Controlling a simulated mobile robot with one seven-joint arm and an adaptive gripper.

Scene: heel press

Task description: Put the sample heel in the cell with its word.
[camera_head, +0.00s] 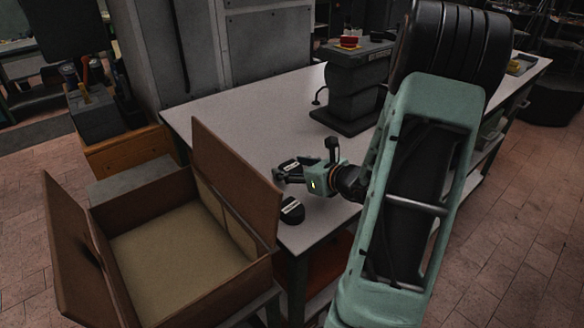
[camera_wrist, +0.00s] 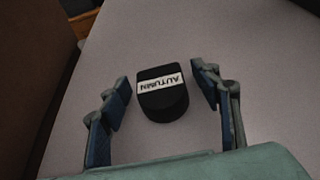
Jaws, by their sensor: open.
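A black heel (camera_wrist: 163,98) with a white label reading AUTUMN lies on the pale table. In the wrist view the word is upside down. My gripper (camera_wrist: 163,80) is open, with one finger on each side of the heel and a gap to both. In the head view my gripper (camera_head: 284,173) is low over the table's near left end. A black piece with a pale patch (camera_head: 291,211) lies by the table's near corner; I cannot tell whether it is the same heel. I make out no cells with words.
An open brown box (camera_head: 180,209) with a beige inside stands left of the table (camera_head: 250,110), one flap raised between them. A dark press-like machine (camera_head: 352,95) with a red top stands farther back on the table.

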